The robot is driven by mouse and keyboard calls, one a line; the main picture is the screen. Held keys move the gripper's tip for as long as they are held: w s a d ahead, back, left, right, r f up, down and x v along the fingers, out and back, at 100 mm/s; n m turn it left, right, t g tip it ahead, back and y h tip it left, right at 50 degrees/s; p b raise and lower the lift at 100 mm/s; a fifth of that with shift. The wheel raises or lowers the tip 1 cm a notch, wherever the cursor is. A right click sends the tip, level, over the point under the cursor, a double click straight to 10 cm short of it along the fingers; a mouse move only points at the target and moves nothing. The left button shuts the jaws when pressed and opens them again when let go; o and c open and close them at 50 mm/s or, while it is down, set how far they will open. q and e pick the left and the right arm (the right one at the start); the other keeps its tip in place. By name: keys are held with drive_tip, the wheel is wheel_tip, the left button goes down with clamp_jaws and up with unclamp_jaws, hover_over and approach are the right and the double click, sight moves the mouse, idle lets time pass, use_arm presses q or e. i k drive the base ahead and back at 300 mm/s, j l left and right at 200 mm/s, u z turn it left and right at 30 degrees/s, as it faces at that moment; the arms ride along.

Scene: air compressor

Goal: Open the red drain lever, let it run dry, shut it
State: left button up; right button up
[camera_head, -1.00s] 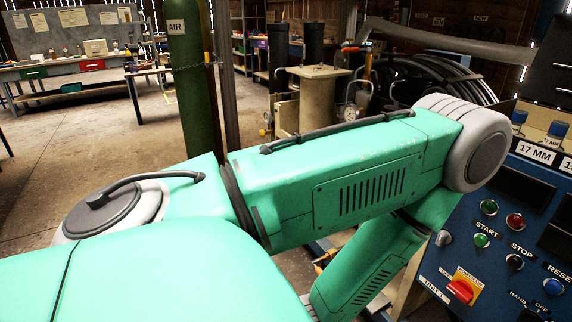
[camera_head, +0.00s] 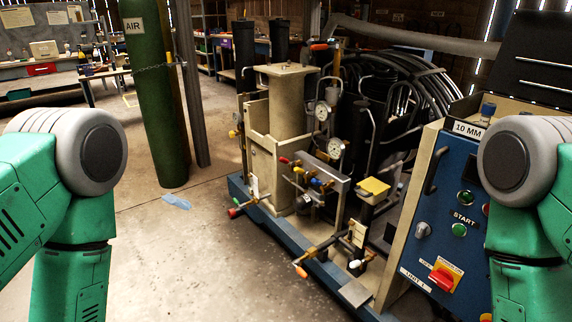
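The air compressor unit stands on a blue base (camera_head: 312,262) in the middle of the view. A small red-tipped lever (camera_head: 234,212) sticks out low at its left front corner. Another red-ended handle (camera_head: 284,160) sits higher on the valve manifold, among yellow and blue ones. A lever with an orange end (camera_head: 300,271) sticks out low at the front. I cannot tell for sure which one is the drain lever or whether it is open. Only the elbows of my arms show at the left and right edges; both grippers are out of view.
A blue control panel (camera_head: 440,215) with a red rotary switch (camera_head: 441,279) stands at right, partly behind my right arm. A green AIR cylinder (camera_head: 155,100) stands at back left. A light-blue item (camera_head: 177,202) lies on the floor. The floor before the compressor is clear.

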sight(284, 160)
drive_tip(key=i+j+z, duration=0.25)
drive_tip(key=i, duration=0.25)
drive_tip(key=i+j+z, duration=0.25)
drive_tip(key=i+j, duration=0.25)
drive_tip(key=i+j+z, duration=0.3)
drive_tip(key=j, duration=0.3)
drive_tip(key=i+j+z, duration=0.25)
drive_tip(key=i+j, duration=0.2)
drive_tip(key=j, duration=0.2)
